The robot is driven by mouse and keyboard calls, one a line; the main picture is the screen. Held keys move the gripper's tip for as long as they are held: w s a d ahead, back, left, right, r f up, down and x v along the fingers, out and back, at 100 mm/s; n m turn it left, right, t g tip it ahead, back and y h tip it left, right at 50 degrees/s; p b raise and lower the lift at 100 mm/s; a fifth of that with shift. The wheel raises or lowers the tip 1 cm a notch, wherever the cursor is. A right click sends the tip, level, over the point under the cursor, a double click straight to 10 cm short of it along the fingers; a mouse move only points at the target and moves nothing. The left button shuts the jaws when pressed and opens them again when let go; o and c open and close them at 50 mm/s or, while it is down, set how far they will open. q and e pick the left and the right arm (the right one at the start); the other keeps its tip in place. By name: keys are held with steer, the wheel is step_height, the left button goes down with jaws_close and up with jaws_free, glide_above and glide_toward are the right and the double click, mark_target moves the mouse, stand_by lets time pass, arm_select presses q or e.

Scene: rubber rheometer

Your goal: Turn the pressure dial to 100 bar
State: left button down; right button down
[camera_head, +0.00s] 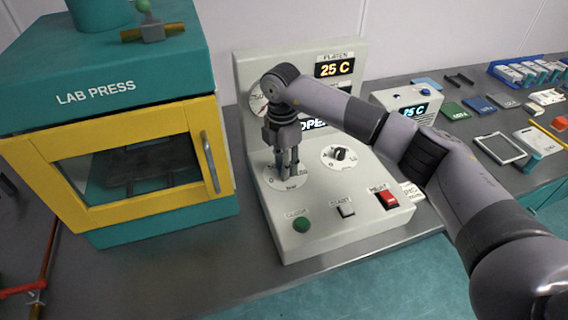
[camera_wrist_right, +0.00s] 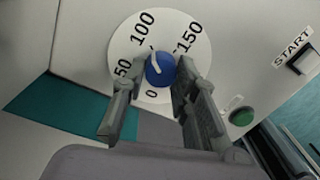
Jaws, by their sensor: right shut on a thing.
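The pressure dial (camera_head: 275,183) is a round white face marked "bar" on the sloped front of the pale control console. In the right wrist view its blue knob (camera_wrist_right: 161,71) sits in the middle of the white face (camera_wrist_right: 165,27), with 0, 50, 100 and 150 printed around it. A white line shows on the knob; I cannot tell exactly which value it points at. My right gripper (camera_head: 288,170) reaches down over the dial and is shut on the knob, with one finger on each side; its fingers also show in the wrist view (camera_wrist_right: 156,76). My left gripper is not in view.
A second dial (camera_head: 341,157) sits right of the pressure dial. A green button (camera_head: 301,224), START switch (camera_head: 346,210) and red switch (camera_head: 388,199) lie in front. The lab press (camera_head: 105,100) stands close on the left. Trays and small items fill the bench at right.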

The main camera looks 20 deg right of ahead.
steer(key=shift+w+r, duration=0.1)
steer(key=c, duration=1.3)
jaws_free()
step_height(320, 180, up, 12)
steer(key=shift+w+a+f, duration=0.1)
steer(key=shift+w, duration=0.05)
